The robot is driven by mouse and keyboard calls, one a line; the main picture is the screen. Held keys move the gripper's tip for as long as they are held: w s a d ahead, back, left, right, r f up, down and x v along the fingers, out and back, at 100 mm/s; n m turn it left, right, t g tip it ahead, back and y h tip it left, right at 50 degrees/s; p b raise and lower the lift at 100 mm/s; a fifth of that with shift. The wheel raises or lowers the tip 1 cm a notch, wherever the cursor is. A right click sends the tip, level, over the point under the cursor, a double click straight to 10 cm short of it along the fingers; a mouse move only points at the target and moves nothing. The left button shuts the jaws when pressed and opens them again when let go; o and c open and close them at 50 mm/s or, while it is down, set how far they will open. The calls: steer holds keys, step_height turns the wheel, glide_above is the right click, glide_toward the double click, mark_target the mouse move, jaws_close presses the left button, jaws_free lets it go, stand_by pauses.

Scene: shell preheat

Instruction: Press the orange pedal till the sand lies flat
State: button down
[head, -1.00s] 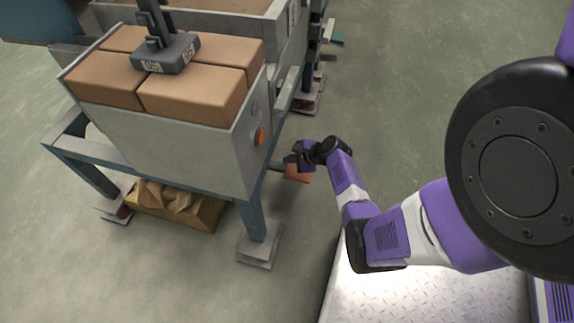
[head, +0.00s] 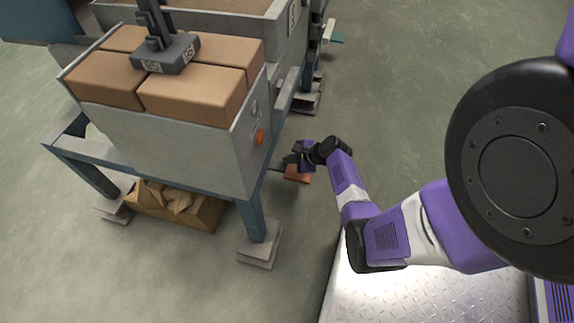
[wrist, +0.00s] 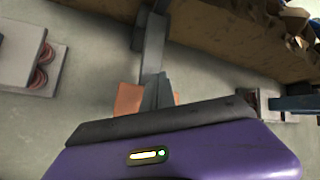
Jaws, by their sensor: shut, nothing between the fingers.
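The orange pedal (head: 298,174) sits low beside the right leg of the grey box's stand. In the wrist view the pedal (wrist: 128,98) shows on both sides of my finger tips, with a grey bar running from it toward the stand. My gripper (head: 290,160) is shut and empty, right over the pedal; I cannot tell whether it touches. The brown sand (head: 195,92) in the grey box (head: 165,145) stands in smooth raised blocks split by crossing grooves. A dark grey stamp-like head (head: 165,55) hangs over its middle and hides part of it.
A blue stand leg (head: 250,210) on a grey foot pad (head: 260,245) is close left of the pedal. An orange button (head: 260,137) is on the box's side above. A crumpled brown heap (head: 175,205) lies under the stand. The green floor beyond the pedal is open.

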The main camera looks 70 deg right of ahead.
mark_target(289, 166)
steer(key=shift+f, duration=0.15)
steer(key=shift+f, duration=0.3)
steer(key=shift+s+f+b, duration=0.15)
steer(key=shift+f+b, duration=1.35)
steer(key=shift+f, duration=0.15)
stand_by(1.8)
steer(key=shift+s+f+b, duration=0.25)
steer(key=shift+f+b, duration=0.4)
steer(key=shift+f, duration=0.35)
stand_by(0.8)
steer(key=shift+r, duration=0.15)
steer(key=shift+r+p, duration=2.25)
steer(key=shift+p, duration=0.2)
steer(key=shift+w+r+p, duration=0.25)
steer(key=shift+r+p, duration=0.2)
steer(key=shift+r, duration=0.15)
steer(key=r+p, duration=0.5)
steer(key=shift+w, duration=0.2)
